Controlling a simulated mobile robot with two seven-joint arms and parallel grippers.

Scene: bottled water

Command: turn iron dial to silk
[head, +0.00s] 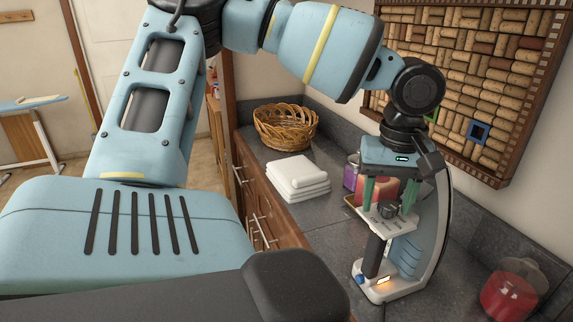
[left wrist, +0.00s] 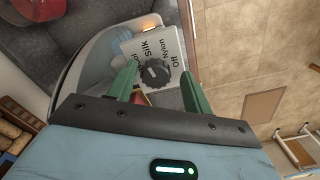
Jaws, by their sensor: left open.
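The iron (head: 430,235) stands upright on the dark counter, with an orange light lit near its base. Its dark round dial (head: 387,211) sits on a pale plate. In the left wrist view the dial (left wrist: 155,73) has the labels Silk, Nylon and Off around it, plus one partly covered label ending in "ol". I cannot tell which label the dial points to. My left gripper (head: 380,196) is above the plate with its green fingers open. In the left wrist view the gripper (left wrist: 157,78) has one finger on each side of the dial, with gaps visible. My right gripper is not in view.
Folded white towels (head: 298,178) and a wicker basket (head: 285,126) stand on the counter left of the iron. A purple jar (head: 350,175) and a red item (head: 383,190) are behind it. A cork board (head: 470,75) hangs above.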

